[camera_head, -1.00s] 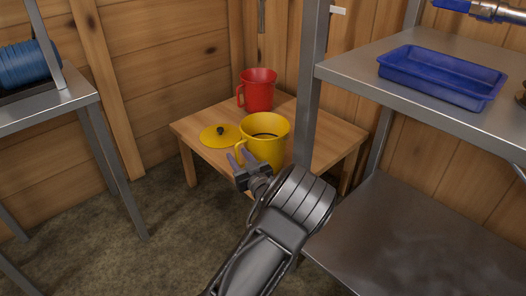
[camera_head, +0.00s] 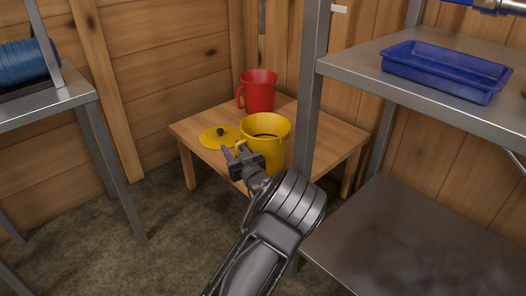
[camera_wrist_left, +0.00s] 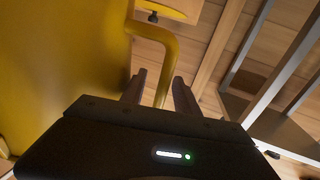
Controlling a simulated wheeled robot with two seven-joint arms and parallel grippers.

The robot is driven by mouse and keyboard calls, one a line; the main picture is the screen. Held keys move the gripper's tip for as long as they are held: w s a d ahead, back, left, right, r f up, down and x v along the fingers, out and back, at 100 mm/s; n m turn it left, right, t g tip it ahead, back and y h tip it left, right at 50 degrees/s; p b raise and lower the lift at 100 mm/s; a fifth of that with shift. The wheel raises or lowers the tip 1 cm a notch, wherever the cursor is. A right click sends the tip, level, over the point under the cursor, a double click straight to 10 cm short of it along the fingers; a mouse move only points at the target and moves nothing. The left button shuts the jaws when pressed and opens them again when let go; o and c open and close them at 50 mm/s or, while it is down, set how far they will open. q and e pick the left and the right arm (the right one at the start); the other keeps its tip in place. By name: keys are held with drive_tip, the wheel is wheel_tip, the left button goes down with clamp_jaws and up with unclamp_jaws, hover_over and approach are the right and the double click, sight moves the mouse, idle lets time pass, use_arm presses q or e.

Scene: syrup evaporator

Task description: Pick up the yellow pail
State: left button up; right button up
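The yellow pail (camera_head: 271,130) stands upright on a small wooden table, its handle on the left side. My left gripper (camera_head: 233,149) is open at the pail's handle side. In the left wrist view the pail (camera_wrist_left: 60,70) fills the left, and its handle (camera_wrist_left: 168,48) curves down between the two open fingers (camera_wrist_left: 160,80). I cannot tell whether either finger touches it. The handle's lower end is hidden behind the gripper body. My right gripper is not in view.
A yellow lid (camera_head: 219,137) with a black knob lies left of the pail on the wooden table (camera_head: 332,140). A red pail (camera_head: 258,92) stands behind. A metal shelf post (camera_head: 309,100) rises close on the right; a blue tray (camera_head: 445,72) sits on that shelf.

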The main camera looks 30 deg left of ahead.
use_arm(q)
drive_tip(key=shift+c, duration=0.3)
clamp_jaws()
idle(1.2)
